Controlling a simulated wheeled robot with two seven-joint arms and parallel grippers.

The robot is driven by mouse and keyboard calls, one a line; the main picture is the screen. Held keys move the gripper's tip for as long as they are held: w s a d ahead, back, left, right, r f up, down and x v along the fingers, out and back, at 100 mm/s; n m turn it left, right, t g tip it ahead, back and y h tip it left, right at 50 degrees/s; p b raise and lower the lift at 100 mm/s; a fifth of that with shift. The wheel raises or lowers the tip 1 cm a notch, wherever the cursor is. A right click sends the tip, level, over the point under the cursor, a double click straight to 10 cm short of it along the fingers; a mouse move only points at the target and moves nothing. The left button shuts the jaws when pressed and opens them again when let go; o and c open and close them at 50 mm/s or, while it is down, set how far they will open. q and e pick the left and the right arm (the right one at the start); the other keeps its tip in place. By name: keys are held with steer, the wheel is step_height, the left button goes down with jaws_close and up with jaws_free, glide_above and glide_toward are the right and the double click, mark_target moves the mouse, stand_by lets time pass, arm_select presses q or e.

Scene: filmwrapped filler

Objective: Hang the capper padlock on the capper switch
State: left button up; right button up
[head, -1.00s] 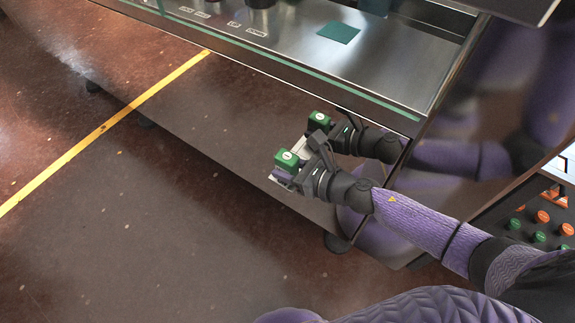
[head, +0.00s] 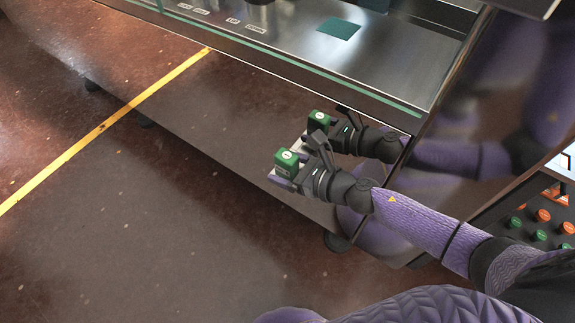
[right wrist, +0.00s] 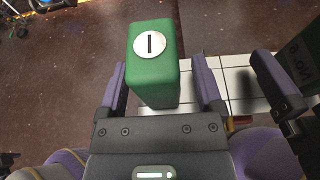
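The green padlock (head: 287,164), a block with a round white label on top, stands at a white ledge (head: 279,181) by the machine's steel side. In the right wrist view the padlock (right wrist: 153,80) is between the purple fingers of my right gripper (right wrist: 160,78), with a narrow gap on each side. The right gripper is open around it. In the head view the right gripper (head: 299,172) comes to the padlock from the right. The padlock's shackle is hidden. I cannot make out which part is the capper switch. My left gripper is not in view.
The polished steel panel (head: 215,130) mirrors my right arm and the padlock just behind them. A control panel (head: 528,228) with green and orange buttons is at the right. The floor left of the machine is clear, crossed by a yellow line (head: 105,125).

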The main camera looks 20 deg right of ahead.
steer(key=shift+s, duration=0.1)
steer(key=v, duration=0.9)
steer(key=shift+s+d+p, duration=0.25)
steer(key=shift+d+p, duration=0.05)
steer(key=shift+p, duration=0.05)
